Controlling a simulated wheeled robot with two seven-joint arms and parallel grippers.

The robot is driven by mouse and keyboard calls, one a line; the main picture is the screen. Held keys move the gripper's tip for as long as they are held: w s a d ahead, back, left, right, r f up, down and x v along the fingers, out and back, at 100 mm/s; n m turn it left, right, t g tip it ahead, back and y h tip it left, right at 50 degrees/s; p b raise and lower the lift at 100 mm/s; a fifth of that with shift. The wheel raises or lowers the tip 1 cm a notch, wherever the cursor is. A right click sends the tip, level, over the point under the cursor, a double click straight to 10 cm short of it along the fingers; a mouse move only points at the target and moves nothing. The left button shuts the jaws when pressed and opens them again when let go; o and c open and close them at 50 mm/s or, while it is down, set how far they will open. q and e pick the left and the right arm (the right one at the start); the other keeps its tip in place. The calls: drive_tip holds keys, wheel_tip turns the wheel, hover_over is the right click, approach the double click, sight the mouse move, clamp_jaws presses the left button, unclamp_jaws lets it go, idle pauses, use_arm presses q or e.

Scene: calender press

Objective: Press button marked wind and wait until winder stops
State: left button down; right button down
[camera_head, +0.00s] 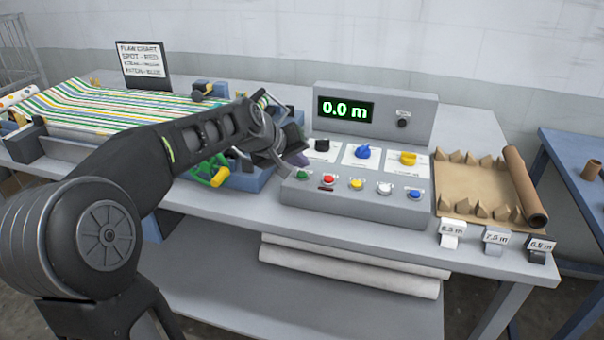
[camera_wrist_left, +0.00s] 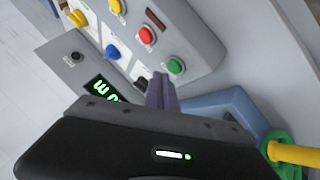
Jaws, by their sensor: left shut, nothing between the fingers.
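The grey control panel (camera_head: 355,208) stands on the bench, with a green button (camera_head: 303,174), a red button (camera_head: 328,180), a yellow one, a white one and a blue one in a row. Above them are a black, a blue and a yellow knob. The display (camera_head: 345,109) reads 0.0 m. Which button is marked wind is too small to read. My left gripper (camera_head: 298,160) is shut and empty at the panel's left end, close to the green button. In the left wrist view the shut fingers (camera_wrist_left: 162,93) point toward the panel, apart from the green button (camera_wrist_left: 175,65).
Striped fabric (camera_head: 120,103) lies on the bench at left. A green wheel (camera_head: 211,170) is below my forearm. A brown sheet with a roll (camera_head: 525,187) lies right of the panel, with several length tags in front. Pale rolls (camera_head: 350,268) lie below the bench top.

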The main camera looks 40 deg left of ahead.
sight(299, 175)
use_arm(q)
drive_tip(key=shift+f+b, duration=0.3)
drive_tip(key=shift+f, duration=0.1)
drive_tip(key=shift+f+b, duration=0.35)
drive_tip(key=shift+f, duration=0.05)
idle(0.5)
drive_tip(key=shift+r, duration=0.1)
drive_tip(key=shift+r+p, duration=0.65)
drive_tip(key=shift+r, duration=0.05)
wheel_tip(299, 175, up, 5)
drive_tip(key=p, duration=0.4)
idle(0.4)
idle(0.5)
